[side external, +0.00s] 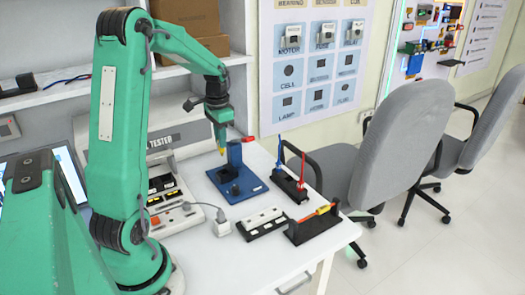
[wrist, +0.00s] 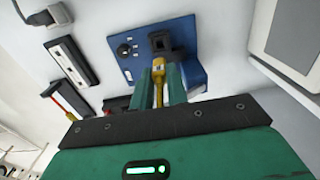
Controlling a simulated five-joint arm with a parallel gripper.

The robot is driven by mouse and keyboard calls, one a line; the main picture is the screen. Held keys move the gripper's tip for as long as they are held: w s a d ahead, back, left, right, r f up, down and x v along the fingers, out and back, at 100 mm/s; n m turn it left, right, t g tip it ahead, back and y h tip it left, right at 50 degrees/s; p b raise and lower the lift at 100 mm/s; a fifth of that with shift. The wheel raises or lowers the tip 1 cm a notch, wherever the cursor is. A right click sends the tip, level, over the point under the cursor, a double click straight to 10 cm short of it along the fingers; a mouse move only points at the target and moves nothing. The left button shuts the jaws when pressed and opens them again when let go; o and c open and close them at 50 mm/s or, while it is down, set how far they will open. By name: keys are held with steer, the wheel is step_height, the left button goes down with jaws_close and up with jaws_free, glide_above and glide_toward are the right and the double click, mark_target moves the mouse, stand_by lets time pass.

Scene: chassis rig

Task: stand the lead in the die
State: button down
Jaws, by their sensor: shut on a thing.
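My gripper (side external: 219,140) is shut on a yellow lead, which points down from the fingers. In the wrist view my gripper (wrist: 159,72) has its two green fingers on either side of the yellow lead (wrist: 157,90). The die appears to be the dark block with a square opening (wrist: 160,42), on the blue fixture (wrist: 195,72). In the side view the blue fixture (side external: 222,178) stands on the table, with the dark block (side external: 235,188) on its base. The lead hangs above the block, apart from it. The lead's lower tip is small and hard to make out.
A blue upright (side external: 234,153) with a red part rises at the fixture's back. A black stand (side external: 290,187) holds an upright blue and an upright red piece. A white socket strip (side external: 262,222) and a black holder with a red-orange tool (side external: 313,222) lie in front. The tester (side external: 165,190) is left.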

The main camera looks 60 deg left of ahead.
mark_target(221, 152)
steer(key=shift+f, duration=2.5)
steer(key=shift+f, duration=1.55)
steer(key=c, duration=1.3)
jaws_free()
steer(key=shift+r, duration=0.15)
steer(key=shift+r, duration=3.75)
